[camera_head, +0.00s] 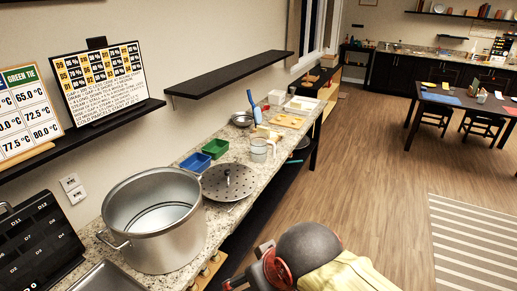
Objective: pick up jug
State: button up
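The jug (259,150) is a pale, see-through cup-like vessel with a handle on its right side. It stands upright on the speckled counter (219,213), near its front edge, behind the perforated round lid. Part of my arm shows at the bottom centre, well in front of the jug. The fingers of my gripper are not visible, so I cannot see what they hold.
A large steel stockpot (155,248) stands in the foreground. A perforated lid (228,184) lies between it and the jug. Blue (195,162) and green (216,148) bins sit left of the jug. A metal bowl (242,119) and wooden board (287,121) are behind. Floor at right is open.

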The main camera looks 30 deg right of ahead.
aim_at(263, 149)
jog(key=j, duration=0.3)
jog(key=i+j, duration=0.1)
jog(key=j, duration=0.2)
jog(key=i+l, duration=0.25)
jog(key=i+l+u, duration=0.1)
jog(key=l, duration=0.35)
jog(key=i+l, duration=0.55)
jog(key=l, duration=0.15)
jog(key=i+l+u, duration=0.1)
jog(key=l, duration=0.25)
jog(key=i+l, duration=0.3)
jog(key=i+l+u, duration=0.1)
jog(key=l, duration=0.35)
jog(key=i, duration=0.1)
